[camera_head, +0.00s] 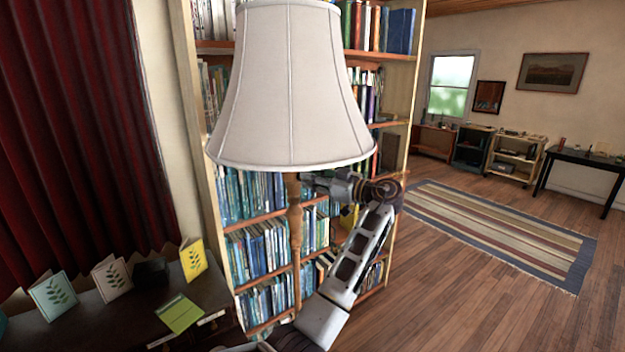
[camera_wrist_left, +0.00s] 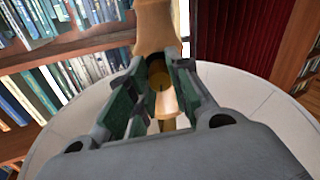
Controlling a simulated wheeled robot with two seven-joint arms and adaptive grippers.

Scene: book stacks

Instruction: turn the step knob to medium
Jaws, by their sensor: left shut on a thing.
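A floor lamp with a wide cream shade (camera_head: 291,85) stands close in front of me on a turned wooden pole (camera_head: 294,240). My left gripper (camera_head: 308,180) is at the pole just under the shade, reaching in from the right side of the pole. In the left wrist view the left gripper (camera_wrist_left: 166,68) has its green-padded fingers on either side of the small brass-coloured step knob (camera_wrist_left: 160,76), shut on it. The fingers partly hide the knob, and I cannot read its setting. The knob is hidden in the head view. My right gripper is not in view.
A tall bookcase (camera_head: 205,48) full of books stands right behind the lamp. A dark cabinet (camera_head: 100,320) with several cards is at lower left, beside a red curtain (camera_head: 80,120). Open wooden floor (camera_head: 450,290) and a striped rug (camera_head: 500,225) lie to the right.

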